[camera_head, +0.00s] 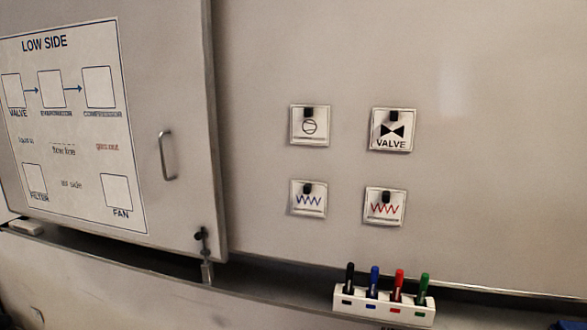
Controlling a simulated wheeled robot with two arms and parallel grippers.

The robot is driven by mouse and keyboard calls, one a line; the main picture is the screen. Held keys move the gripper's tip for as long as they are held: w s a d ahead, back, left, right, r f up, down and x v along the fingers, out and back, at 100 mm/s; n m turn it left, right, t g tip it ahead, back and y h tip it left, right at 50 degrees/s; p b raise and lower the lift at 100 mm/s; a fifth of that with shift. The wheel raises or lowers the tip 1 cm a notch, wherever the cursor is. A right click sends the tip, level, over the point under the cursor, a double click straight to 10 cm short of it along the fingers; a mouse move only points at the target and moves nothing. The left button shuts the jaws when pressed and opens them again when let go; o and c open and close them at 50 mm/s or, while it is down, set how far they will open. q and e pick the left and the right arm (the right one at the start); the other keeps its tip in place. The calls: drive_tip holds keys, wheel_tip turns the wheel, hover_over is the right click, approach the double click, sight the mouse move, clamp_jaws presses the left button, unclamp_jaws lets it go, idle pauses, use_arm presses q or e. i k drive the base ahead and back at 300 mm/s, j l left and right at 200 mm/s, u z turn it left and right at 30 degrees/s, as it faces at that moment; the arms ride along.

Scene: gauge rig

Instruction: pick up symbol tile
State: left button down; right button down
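Several square symbol tiles, each with a black knob near its top, are on the whiteboard in two rows. The top left tile (309,127) shows a circle symbol. The top right tile (391,131) shows a black bow-tie symbol and the word VALVE. The lower left tile (308,200) has a blue zigzag. The lower right tile (384,208) has a red zigzag with a line under it. All sit apart from one another. Neither of my grippers is in view.
A raised panel (185,60) with a metal handle (167,155) and a LOW SIDE chart (75,130) stands at left. A latch with a padlock (207,272) hangs at its lower corner. A marker holder (383,304) sits on the ledge. Board at right is clear.

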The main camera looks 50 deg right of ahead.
sight(393, 130)
drive_tip(key=k+z, duration=0.1)
drive_tip(key=z, duration=1.6)
